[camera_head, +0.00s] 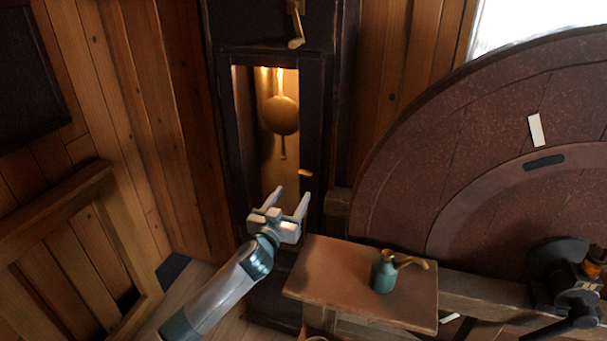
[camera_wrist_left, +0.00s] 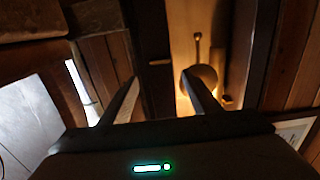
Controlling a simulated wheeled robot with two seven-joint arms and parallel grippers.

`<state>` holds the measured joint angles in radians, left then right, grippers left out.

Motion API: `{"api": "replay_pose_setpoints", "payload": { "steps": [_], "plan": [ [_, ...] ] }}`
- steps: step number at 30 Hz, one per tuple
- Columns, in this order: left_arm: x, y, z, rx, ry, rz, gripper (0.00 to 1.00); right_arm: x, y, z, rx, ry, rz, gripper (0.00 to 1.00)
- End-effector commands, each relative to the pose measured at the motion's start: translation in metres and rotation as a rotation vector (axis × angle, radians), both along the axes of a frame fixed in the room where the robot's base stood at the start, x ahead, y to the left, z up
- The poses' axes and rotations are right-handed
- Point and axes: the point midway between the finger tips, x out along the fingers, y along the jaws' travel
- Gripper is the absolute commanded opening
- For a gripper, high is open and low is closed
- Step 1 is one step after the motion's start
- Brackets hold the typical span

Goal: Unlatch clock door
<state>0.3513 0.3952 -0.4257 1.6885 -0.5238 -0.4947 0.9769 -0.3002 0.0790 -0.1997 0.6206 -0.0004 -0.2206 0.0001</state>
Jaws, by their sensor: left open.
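The tall dark clock (camera_head: 335,110) stands against the wood wall. Its narrow door (camera_head: 312,120) looks closed, and a brass pendulum (camera_head: 281,115) hangs in the lit case behind the opening. A small brass latch (camera_head: 305,173) sits on the door's right stile, lying roughly level. My left gripper (camera_head: 291,193) is open and empty just below the latch, apart from it as far as I can tell. In the left wrist view the fingers (camera_wrist_left: 160,80) point at the clock front, with the pendulum (camera_wrist_left: 200,84) beyond. My right gripper is out of view.
A small wooden table (camera_head: 335,268) with a green oil can (camera_head: 384,273) stands right of my left gripper. A big round millstone-like disc (camera_head: 400,170) fills the right. A wooden railing (camera_head: 60,205) is at left. A brass crank (camera_head: 297,42) hangs above the door.

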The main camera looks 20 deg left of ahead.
Motion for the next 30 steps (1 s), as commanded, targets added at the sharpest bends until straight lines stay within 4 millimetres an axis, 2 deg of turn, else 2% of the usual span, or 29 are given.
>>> {"api": "replay_pose_setpoints", "payload": {
  "steps": [6,18,24,30],
  "plan": [
    [0.033,-0.001,0.002,0.001,0.0,0.002,0.56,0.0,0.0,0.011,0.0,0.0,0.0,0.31],
    [0.085,-0.003,0.001,-0.001,0.001,0.001,0.56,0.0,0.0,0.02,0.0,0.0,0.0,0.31],
    [0.104,-0.003,0.0,0.0,-0.001,0.002,0.56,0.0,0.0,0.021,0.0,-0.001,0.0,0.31],
    [0.112,-0.004,0.0,-0.001,0.0,0.001,0.56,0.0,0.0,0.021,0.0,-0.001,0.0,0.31]
  ]
}}
